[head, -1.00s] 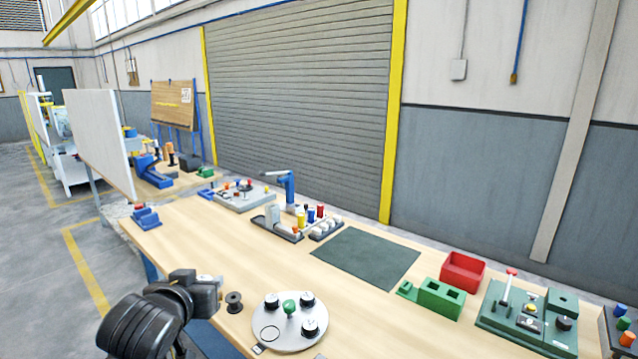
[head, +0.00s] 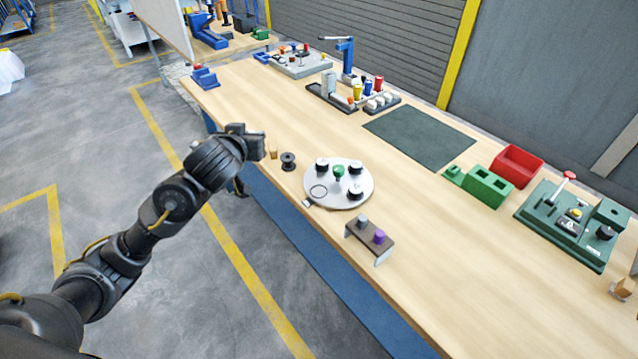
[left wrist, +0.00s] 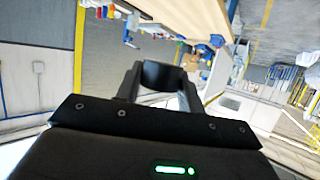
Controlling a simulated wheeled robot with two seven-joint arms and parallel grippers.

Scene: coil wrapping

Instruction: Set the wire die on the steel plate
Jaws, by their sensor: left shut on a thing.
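The steel plate (head: 349,196) is a round silver disc near the table's front edge in the head view. It carries a green knob (head: 338,171), several black round pieces and a marked circle (head: 318,191) that is empty. My left gripper (head: 258,147) is left of the plate, apart from it, over the table's front edge. In the left wrist view the gripper (left wrist: 160,88) is shut on a dark round piece (left wrist: 160,75), which seems to be the wire die. In the head view the held piece is not clear. My right gripper is not in view.
A black spool (head: 288,160) stands between my left gripper and the plate. A small brown stand (head: 368,243) with grey and purple cylinders is at the front edge. A dark green mat (head: 420,137), green blocks (head: 487,187) and a red bin (head: 517,165) lie beyond.

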